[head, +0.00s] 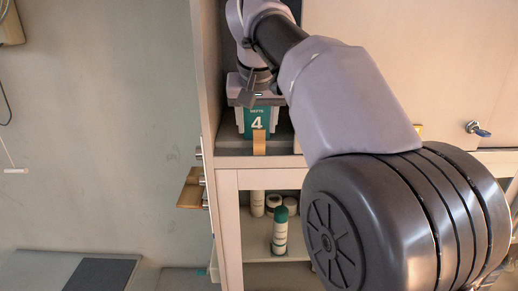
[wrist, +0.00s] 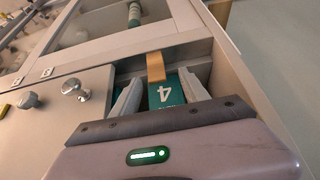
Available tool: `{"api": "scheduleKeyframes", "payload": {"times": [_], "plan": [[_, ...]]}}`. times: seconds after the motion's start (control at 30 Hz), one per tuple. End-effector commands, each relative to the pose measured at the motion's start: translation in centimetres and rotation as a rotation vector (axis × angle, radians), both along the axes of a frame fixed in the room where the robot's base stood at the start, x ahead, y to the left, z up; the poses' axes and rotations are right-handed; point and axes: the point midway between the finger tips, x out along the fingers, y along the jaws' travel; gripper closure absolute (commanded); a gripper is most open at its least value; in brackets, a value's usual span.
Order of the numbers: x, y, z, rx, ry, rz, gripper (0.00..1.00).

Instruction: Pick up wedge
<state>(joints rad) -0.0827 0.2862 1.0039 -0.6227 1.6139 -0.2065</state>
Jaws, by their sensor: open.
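A small light-wood piece, which looks like the wedge (head: 259,143), stands at the front edge of a cabinet compartment, in front of a green box marked 4 (head: 257,121). In the wrist view the wedge (wrist: 155,66) lies just beyond my fingertips, roughly in line with the space between them. The green box (wrist: 167,92) shows between the fingers. My gripper (head: 262,100) is open at the compartment, above the wedge in the head view. In the wrist view my gripper (wrist: 160,84) has its two grey fingers apart. I see no contact with the wedge.
The cabinet side wall (head: 205,80) stands close to the left of my gripper. A wooden piece (head: 193,190) juts from the cabinet's outer side. Bottles (head: 280,231) and jars stand on the lower shelf. Metal knobs (wrist: 74,89) stick out beside the compartment.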

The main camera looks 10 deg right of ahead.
Motion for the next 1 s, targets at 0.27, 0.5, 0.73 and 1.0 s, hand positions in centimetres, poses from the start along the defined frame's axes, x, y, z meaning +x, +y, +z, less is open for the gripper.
{"api": "scheduleKeyframes", "payload": {"times": [0.27, 0.5, 0.73, 1.0], "plan": [[2.2, -1.1, -3.5, 0.0, 0.002, -0.001, 0.47], [3.4, -1.3, -5.5, 0.0, -0.002, 0.0, 0.47], [3.4, -1.3, -5.5, 0.0, -0.002, 0.0, 0.67], [3.4, -1.3, -5.4, 0.0, -0.002, 0.0, 1.0]]}}
